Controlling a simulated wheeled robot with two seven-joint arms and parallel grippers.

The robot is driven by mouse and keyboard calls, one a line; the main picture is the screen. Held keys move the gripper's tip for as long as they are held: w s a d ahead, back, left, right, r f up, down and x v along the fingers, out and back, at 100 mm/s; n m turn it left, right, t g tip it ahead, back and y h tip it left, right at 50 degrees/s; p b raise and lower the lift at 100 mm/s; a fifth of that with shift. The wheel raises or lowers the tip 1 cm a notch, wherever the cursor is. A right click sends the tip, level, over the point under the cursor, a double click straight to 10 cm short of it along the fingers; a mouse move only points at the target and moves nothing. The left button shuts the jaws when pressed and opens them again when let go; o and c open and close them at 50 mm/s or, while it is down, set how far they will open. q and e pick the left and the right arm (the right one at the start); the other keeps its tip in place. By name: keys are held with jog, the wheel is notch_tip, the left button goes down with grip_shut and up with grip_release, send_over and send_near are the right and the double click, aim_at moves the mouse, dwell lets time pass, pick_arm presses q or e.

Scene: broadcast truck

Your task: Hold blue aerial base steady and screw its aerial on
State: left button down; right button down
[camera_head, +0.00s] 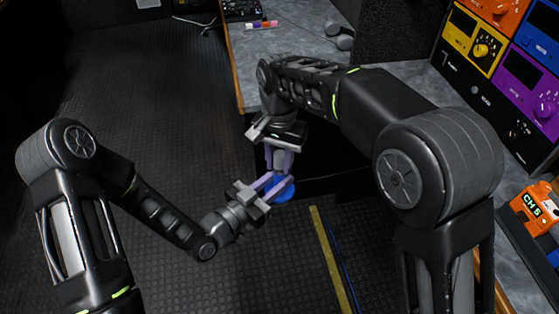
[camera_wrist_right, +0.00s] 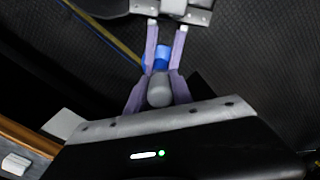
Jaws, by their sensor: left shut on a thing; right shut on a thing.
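The blue aerial base (camera_head: 286,192) has a round blue disc and is held in the air over the dark floor. My left gripper (camera_head: 273,185) is shut on it from the left. A grey rounded aerial (camera_head: 279,160) stands directly above the base, between the purple fingers of my right gripper (camera_head: 280,164), which is shut on it from above. In the right wrist view the grey aerial (camera_wrist_right: 160,90) is in line with the blue base (camera_wrist_right: 161,58). Fingers hide the joint, so I cannot tell whether the threads are engaged.
A grey worktop (camera_head: 295,45) with a wooden edge lies behind and right. It holds coloured markers (camera_head: 262,25) and a grey dumbbell-shaped thing (camera_head: 339,36). Coloured rack units (camera_head: 500,60) and an orange CM 5 unit (camera_head: 537,210) stand at right. The floor at left is clear.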

aim_at(280, 153)
jog(key=m, duration=0.3)
jog(key=c, duration=1.1)
grip_release()
jog(key=shift+r, duration=0.1)
jog(key=shift+r, duration=2.2)
jog(key=shift+c, duration=0.5)
